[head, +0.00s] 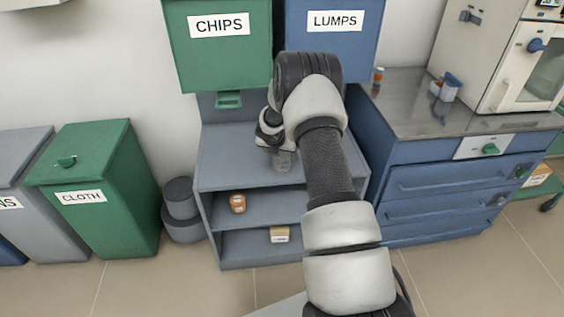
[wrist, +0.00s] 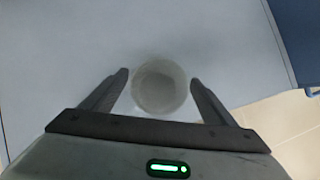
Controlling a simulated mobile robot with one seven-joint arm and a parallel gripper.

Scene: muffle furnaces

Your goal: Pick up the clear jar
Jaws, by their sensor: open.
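The clear jar (wrist: 160,88) stands on the blue-grey top shelf (wrist: 60,70), seen from above in the wrist view as a translucent grey round shape. My gripper (wrist: 158,82) is open, with one finger on each side of the jar; whether the fingers touch it I cannot tell. In the head view the jar (head: 283,160) shows as a small translucent shape below my gripper (head: 272,145), partly hidden by my wrist and arm.
Green CHIPS (head: 217,60) and blue LUMPS (head: 333,45) bins hang above the shelf. An orange-brown jar (head: 238,203) and a small box (head: 279,234) sit on lower shelves. A blue cabinet (head: 450,160) with a furnace (head: 510,60) stands right; a green CLOTH bin (head: 100,190) stands left.

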